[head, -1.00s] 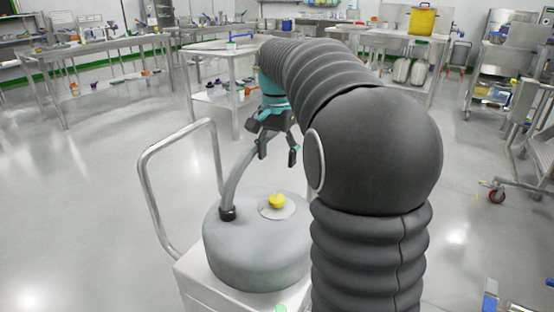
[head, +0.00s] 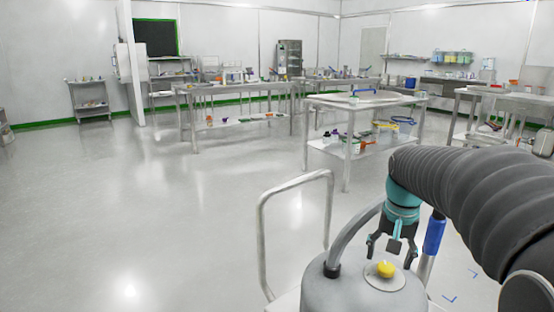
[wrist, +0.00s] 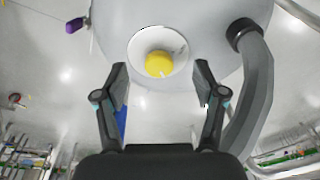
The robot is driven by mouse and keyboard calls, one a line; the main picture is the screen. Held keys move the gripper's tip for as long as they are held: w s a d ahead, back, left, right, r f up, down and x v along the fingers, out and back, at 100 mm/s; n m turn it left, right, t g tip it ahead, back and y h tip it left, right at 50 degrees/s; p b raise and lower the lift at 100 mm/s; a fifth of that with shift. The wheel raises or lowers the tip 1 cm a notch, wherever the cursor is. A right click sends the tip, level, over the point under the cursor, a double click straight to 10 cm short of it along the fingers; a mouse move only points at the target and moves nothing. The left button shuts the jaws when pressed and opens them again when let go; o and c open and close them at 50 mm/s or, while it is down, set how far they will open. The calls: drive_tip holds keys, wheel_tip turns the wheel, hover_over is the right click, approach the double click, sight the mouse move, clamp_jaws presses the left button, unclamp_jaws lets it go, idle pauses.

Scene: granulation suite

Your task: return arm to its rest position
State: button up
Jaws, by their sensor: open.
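My gripper (head: 392,245) is open and empty at the right of the head view, above a grey rounded vessel. In the wrist view my gripper (wrist: 162,85) has its two fingers spread apart, with nothing between them. My dark, ribbed arm reaches in from the right edge of the head view. The yellow knob (head: 386,269) on the vessel's top sits just below the fingers, apart from them as far as I can tell. The wrist view shows the knob (wrist: 159,64) ahead, beyond the fingertips.
The grey vessel (head: 345,294) has a bent grey pipe (head: 352,236) rising from its lid. A metal handle frame (head: 262,232) stands left of it. A steel table (head: 360,104) with items stands behind. Open floor (head: 150,215) lies to the left.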

drive_tip(key=s+a+f+n+t, duration=0.1)
drive_tip(key=s+a, duration=0.3)
drive_tip(key=s, duration=0.6)
drive_tip(key=s+a+f+n+t, duration=0.1)
drive_tip(key=s+a+n+t, duration=0.2)
drive_tip(key=s, duration=0.7)
drive_tip(key=shift+s+a+n, duration=0.2)
drive_tip(key=shift+a+n, duration=0.4)
drive_tip(key=shift+a, duration=0.45)
